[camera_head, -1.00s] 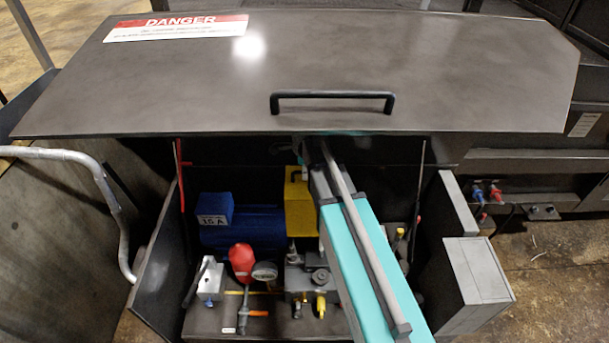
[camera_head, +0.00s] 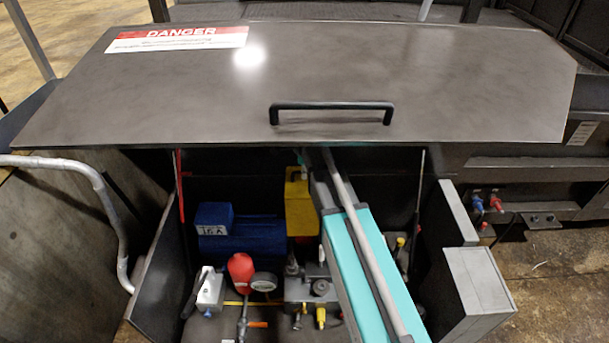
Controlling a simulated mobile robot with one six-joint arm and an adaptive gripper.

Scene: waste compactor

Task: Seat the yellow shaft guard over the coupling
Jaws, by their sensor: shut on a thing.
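The yellow shaft guard (camera_head: 300,207) is a tall boxy piece. It shows inside the open compartment, under the lid's front edge, at the right end of the blue motor (camera_head: 240,234). My teal arm reaches in from the lower right, just right of the guard, and runs up under the lid. My gripper is hidden there, so its hold cannot be seen. The coupling is not visible; the guard and the parts in front hide that spot. I cannot tell whether the guard touches anything below it.
The raised dark lid (camera_head: 430,85) with a black handle (camera_head: 332,107) overhangs the compartment. A red-capped part (camera_head: 240,267), a gauge (camera_head: 263,282) and a valve block (camera_head: 312,288) stand in front. Side panels and thin struts bound the opening. A grey rail (camera_head: 105,195) stands left.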

